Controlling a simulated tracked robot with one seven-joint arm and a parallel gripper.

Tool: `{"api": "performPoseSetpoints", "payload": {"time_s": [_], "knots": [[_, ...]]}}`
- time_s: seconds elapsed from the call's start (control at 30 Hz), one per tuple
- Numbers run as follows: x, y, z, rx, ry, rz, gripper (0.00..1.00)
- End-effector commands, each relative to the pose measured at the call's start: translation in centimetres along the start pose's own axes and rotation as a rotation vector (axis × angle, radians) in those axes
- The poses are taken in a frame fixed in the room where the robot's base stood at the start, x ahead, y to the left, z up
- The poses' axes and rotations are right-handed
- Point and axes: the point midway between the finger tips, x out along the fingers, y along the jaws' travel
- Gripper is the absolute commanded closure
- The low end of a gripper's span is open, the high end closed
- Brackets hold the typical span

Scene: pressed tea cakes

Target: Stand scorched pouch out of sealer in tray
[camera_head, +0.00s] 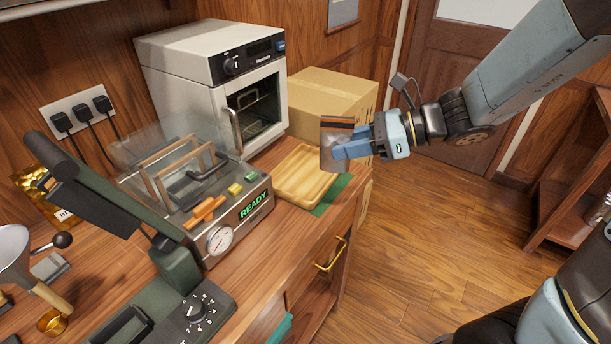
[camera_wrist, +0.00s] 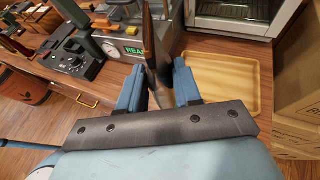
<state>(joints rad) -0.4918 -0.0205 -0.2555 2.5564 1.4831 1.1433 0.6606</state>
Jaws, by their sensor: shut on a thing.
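My gripper (camera_head: 350,149) is shut on a grey pouch (camera_head: 334,163) with a brown, dark-edged band along its top. It holds the pouch upright in the air, to the right of the wooden tray (camera_head: 293,183) in the head view. In the wrist view the pouch (camera_wrist: 157,45) shows edge-on between the fingers, and the tray (camera_wrist: 222,62) lies beyond and to the right of them. The tray looks empty. The sealer (camera_head: 225,205) stands left of the tray, with a clear raised cover and a green READY display.
A white oven (camera_head: 180,62) and a cardboard box (camera_head: 325,97) stand behind the tray. A dark hand sealer (camera_head: 175,262), a funnel (camera_head: 12,250) and a gold pouch (camera_head: 47,190) crowd the counter's left. Open floor (camera_head: 440,240) lies right of the counter.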

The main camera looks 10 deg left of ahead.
Motion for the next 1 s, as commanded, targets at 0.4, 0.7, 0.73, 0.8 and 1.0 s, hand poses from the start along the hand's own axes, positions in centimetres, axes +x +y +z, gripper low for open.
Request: {"api": "performPoseSetpoints", "payload": {"time_s": [0.4, 0.7, 0.73, 0.8, 1.0], "knots": [[2.6, -3.1, -0.8, 0.001, 0.002, 0.005, 0.95], [5.8, -7.0, -1.8, 0.0, 0.002, 0.005, 0.95], [6.1, -7.4, -1.9, -0.001, 0.002, 0.005, 0.95], [6.8, -8.1, -2.4, 0.002, 0.002, 0.004, 0.95], [8.6, -9.7, -4.2, 0.001, 0.002, 0.004, 0.95]]}}
